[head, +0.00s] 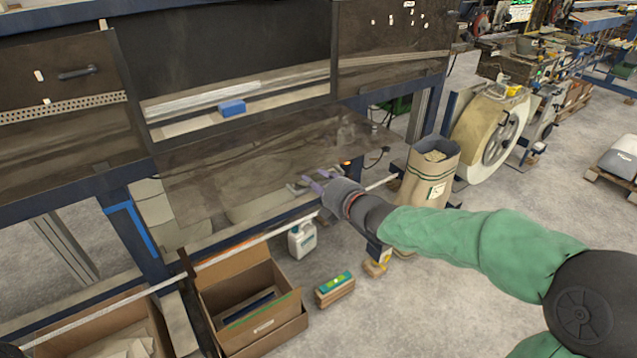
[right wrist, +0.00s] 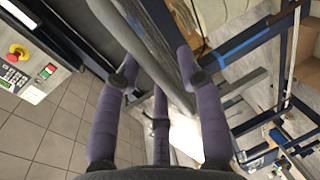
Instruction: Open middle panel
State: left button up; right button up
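The middle panel (head: 250,160) is a translucent brownish sheet in the head view. It juts out and down below the dark middle opening (head: 220,45) of the machine, so it stands open. My right gripper (head: 312,183) is at the panel's lower outer edge, by what looks like its handle (head: 296,188). In the right wrist view, the purple fingers of my right gripper (right wrist: 158,72) are spread apart. A grey edge or bar (right wrist: 160,65) runs between or just beyond them; I cannot tell whether they touch it. My left gripper is not in view.
A blue block (head: 232,108) lies on the ledge inside the opening. An open cardboard box (head: 262,315), a white jug (head: 301,240) and a paper sack (head: 430,180) stand below and beside the machine. A control box with a red button (right wrist: 17,53) is at left in the right wrist view.

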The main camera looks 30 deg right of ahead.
grip_shut()
notch_tip(320, 180, up, 12)
jog(key=w+g+p, duration=0.2)
jog(key=p, duration=1.3)
jog(key=shift+w+p, duration=0.25)
jog(key=shift+p, duration=0.05)
jog(key=shift+a, duration=0.1)
jog(key=shift+o, duration=1.7)
grip_release()
jog(key=shift+s, duration=0.1)
